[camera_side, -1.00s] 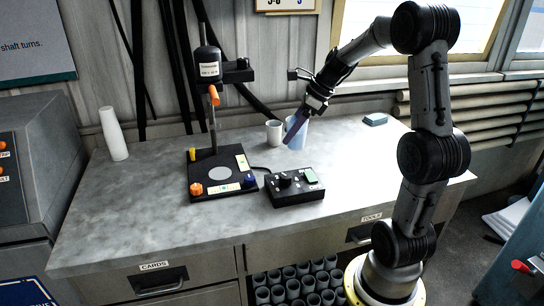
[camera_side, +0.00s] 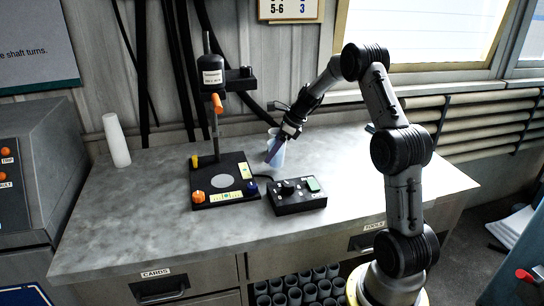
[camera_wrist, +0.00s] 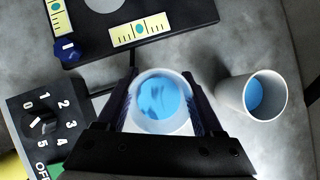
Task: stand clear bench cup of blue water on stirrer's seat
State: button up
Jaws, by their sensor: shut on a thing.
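My gripper (camera_wrist: 160,104) is shut on a clear cup of blue water (camera_wrist: 162,98), with one finger on each side of its wall. In the side view my gripper (camera_side: 282,140) holds this cup (camera_side: 275,153) right of the stirrer, roughly upright; whether it touches the bench is unclear. The stirrer's black base (camera_side: 205,203) has a pale round seat (camera_side: 219,181), empty, below the shaft and motor head (camera_side: 212,73). In the wrist view the seat (camera_wrist: 100,3) is cut by the top edge.
A second, whitish cup with blue liquid (camera_wrist: 250,97) stands close right of my gripper in the wrist view. A control box with a dial (camera_side: 297,196) sits right of the base. A tall white cylinder (camera_side: 117,141) stands at the left. The bench front is clear.

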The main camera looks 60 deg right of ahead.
jog(key=shift+f, duration=0.95)
jog(key=shift+f, duration=0.15)
jog(key=o, duration=1.4)
